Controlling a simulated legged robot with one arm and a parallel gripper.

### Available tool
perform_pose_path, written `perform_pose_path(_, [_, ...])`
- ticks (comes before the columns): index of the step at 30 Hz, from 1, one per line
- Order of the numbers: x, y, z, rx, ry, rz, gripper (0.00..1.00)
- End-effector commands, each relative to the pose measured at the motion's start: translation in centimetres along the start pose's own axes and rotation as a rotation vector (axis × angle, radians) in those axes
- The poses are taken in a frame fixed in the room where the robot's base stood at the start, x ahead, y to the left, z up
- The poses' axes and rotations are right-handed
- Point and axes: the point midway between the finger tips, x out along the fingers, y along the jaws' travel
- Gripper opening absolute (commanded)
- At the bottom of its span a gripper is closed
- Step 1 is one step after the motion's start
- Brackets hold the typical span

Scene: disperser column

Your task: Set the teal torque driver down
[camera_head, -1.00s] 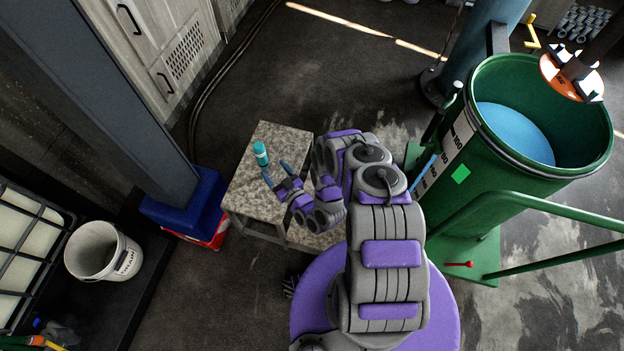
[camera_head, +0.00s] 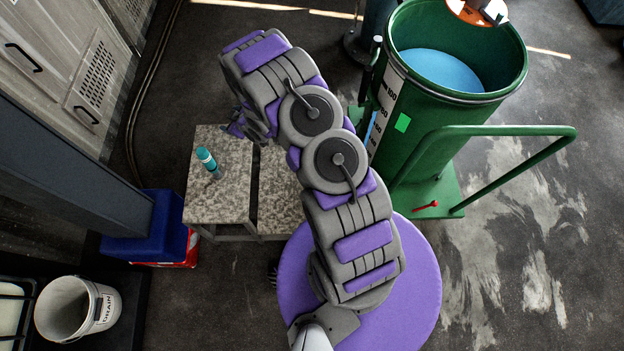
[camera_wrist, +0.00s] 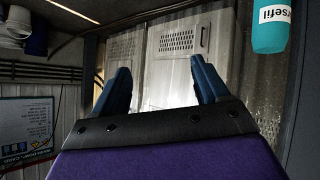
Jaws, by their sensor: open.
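The teal torque driver (camera_head: 207,160) stands on the speckled top of a small table (camera_head: 222,203), near its left side, slightly tilted in the picture. My gripper (camera_head: 236,128) is above and right of it in the head view, apart from it and mostly hidden by my arm. The wrist view shows my gripper (camera_wrist: 161,85) with its two blue fingers wide apart and nothing between them. A teal cylinder with a white label (camera_wrist: 271,27) shows at the top right there; I cannot tell whether it is the driver.
A green drum (camera_head: 455,110) with blue contents stands on a green cart right of the table. A blue box (camera_head: 150,230) sits left of the table, and a white bucket (camera_head: 75,310) is at the lower left. Pale lockers (camera_head: 75,65) stand at the upper left.

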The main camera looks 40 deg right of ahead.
Motion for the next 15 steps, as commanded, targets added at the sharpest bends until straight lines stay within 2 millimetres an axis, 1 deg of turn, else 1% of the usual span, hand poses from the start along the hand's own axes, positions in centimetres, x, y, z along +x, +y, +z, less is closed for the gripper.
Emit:
perform_pose_path(1, [-1.0, 1.3, -1.3, -0.003, -0.030, 0.016, 0.74])
perform_pose_path(5, [-3.8, 3.4, -2.9, 0.006, -0.138, 0.044, 0.74])
perform_pose_path(6, [-4.9, 4.0, -3.5, 0.012, -0.169, 0.054, 0.74])
perform_pose_path(8, [-6.5, 4.8, -4.1, 0.024, -0.217, 0.067, 0.74])
perform_pose_path(11, [-9.5, 5.8, -5.3, 0.046, -0.293, 0.087, 0.74])
perform_pose_path(14, [-12.7, 6.5, -6.4, 0.076, -0.363, 0.106, 0.74])
perform_pose_path(15, [-14.1, 6.7, -6.8, 0.091, -0.393, 0.112, 0.74])
